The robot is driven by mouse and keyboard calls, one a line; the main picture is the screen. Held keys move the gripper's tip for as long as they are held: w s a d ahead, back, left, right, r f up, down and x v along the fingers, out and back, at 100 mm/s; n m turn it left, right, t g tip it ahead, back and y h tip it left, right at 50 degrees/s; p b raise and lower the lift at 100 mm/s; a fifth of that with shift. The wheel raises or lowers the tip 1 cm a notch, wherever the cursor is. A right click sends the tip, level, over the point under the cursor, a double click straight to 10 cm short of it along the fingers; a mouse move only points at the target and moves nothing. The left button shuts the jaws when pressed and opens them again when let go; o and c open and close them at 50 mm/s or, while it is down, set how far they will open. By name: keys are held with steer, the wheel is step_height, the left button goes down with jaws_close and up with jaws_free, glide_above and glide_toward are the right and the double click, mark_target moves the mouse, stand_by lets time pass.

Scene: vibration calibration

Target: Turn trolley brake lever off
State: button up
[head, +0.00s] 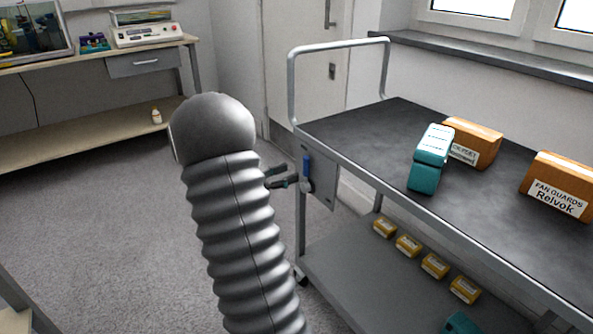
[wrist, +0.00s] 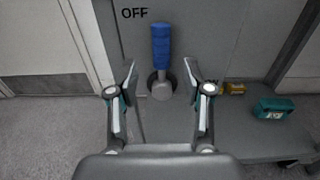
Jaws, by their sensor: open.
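The trolley (head: 370,125) stands on the right in the head view, with a grey bracket plate (head: 322,186) on its near left corner. The brake lever, with a blue grip (head: 306,166), is on this plate. In the wrist view the blue lever (wrist: 161,46) points straight up from a round grey pivot, right of the "OFF" label (wrist: 134,13). My gripper (wrist: 159,72) is open, one finger on each side of the lever's lower part, with gaps and no clear contact. In the head view my gripper (head: 279,178) is just left of the lever, partly hidden by my arm.
On the trolley top are a teal device (head: 430,160) and two orange boxes (head: 473,143) (head: 560,185). Small yellow boxes (head: 408,245) line the lower shelf. A workbench (head: 110,58) stands at the back left. The floor between is clear.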

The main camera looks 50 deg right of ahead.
steer(key=v, duration=0.7)
stand_by(0.5)
steer(key=s+a+f+m+g+y, duration=0.1)
steer(key=s+a+f+m+y, duration=0.25)
steer(key=f, duration=0.35)
steer(key=s+a+f+m+t+y, duration=0.1)
steer(key=s+a+m+y, duration=0.55)
steer(key=a, duration=0.25)
steer(key=s+a+r+m+t+y, duration=0.2)
steer(key=a+r+t, duration=0.3)
steer(key=a, duration=0.6)
steer(key=s+a+r+m+t+y, duration=0.2)
steer(key=a+r+t+y, duration=0.3)
steer(key=a+r, duration=0.4)
steer(key=s+a+t, duration=0.1)
steer(key=a, duration=0.2)
steer(key=shift+s+m, duration=0.3)
steer(key=shift+s, duration=0.1)
